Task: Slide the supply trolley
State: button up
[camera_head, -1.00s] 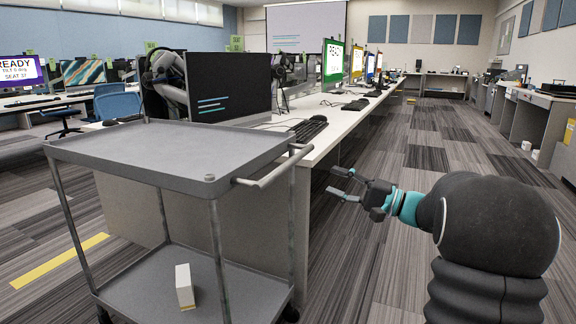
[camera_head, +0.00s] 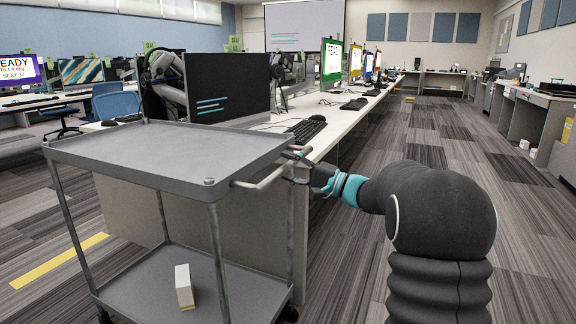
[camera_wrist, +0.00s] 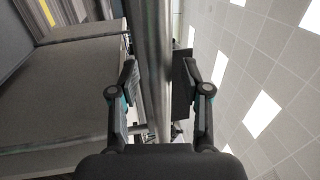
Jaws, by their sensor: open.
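The grey supply trolley (camera_head: 150,157) stands at the left front in the head view, with a flat upper tray, thin legs and a lower shelf (camera_head: 235,292). Its handle (camera_head: 272,180) sticks out from the right end of the upper tray. My gripper (camera_head: 294,165) is at the right end of that handle. In the wrist view the metal handle bar (camera_wrist: 150,70) runs between the two open fingers of my gripper (camera_wrist: 160,92), with a gap on each side. The upper tray is empty.
A white box (camera_head: 184,287) stands on the trolley's lower shelf. A long desk (camera_head: 335,128) with monitors and keyboards is right behind the trolley. The carpeted aisle (camera_head: 440,155) to the right is open.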

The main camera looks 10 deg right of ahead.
jog(key=shift+w+a, duration=0.15)
grip_shut()
